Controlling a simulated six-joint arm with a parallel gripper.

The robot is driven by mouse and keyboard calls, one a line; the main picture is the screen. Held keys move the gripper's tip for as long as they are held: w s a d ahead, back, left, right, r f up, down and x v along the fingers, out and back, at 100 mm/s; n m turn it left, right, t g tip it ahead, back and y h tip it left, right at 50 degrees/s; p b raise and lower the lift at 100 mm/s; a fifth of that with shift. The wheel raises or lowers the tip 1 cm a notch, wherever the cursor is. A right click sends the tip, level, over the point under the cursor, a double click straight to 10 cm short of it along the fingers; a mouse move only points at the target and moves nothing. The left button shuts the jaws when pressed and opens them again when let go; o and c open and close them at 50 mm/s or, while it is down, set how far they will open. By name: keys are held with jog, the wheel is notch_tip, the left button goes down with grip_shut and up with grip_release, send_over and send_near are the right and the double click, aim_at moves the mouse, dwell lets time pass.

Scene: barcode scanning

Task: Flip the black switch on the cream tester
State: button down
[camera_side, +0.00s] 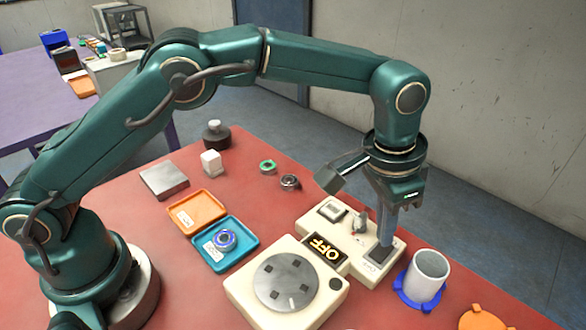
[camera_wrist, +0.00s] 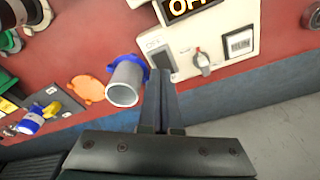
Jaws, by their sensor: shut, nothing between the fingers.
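The cream tester (camera_side: 318,218) stands on the red table, with a dark display (camera_side: 321,247) reading OFF in lit yellow letters. Its black switch (camera_side: 376,256) is at the right end of the top. In the wrist view the switch (camera_wrist: 160,58) shows just beyond the fingertips, partly covered by them. My gripper (camera_side: 385,242) points down over the switch, shut and empty. In the wrist view the closed fingers (camera_wrist: 161,76) end right at the switch's edge; I cannot tell whether they touch it.
A grey-white cup in a blue holder (camera_side: 428,274) stands close to the right of the switch. A lever (camera_side: 359,222) rises from the tester beside my fingers. A round metal plate (camera_side: 285,282) is in front. Orange (camera_side: 197,210) and blue (camera_side: 222,243) trays lie left.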

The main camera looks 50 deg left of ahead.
jog(key=shift+r, duration=1.95)
jog(key=s+a+r+n+t, duration=0.3)
jog(key=s+a+r+n, duration=0.15)
jog(key=a+r, duration=0.95)
jog(key=s+a+f, duration=0.3)
jog(key=s+f, duration=0.1)
jog(key=s, duration=0.3)
jog(key=s+a+f+n, duration=0.1)
jog(key=s+a+f, duration=0.2)
jog(key=s+f, duration=0.2)
jog(key=shift+s+f+t+y, duration=0.2)
jog(key=shift+s+t+y, duration=0.2)
jog(key=shift+s, duration=0.5)
jog(key=shift+n, duration=0.25)
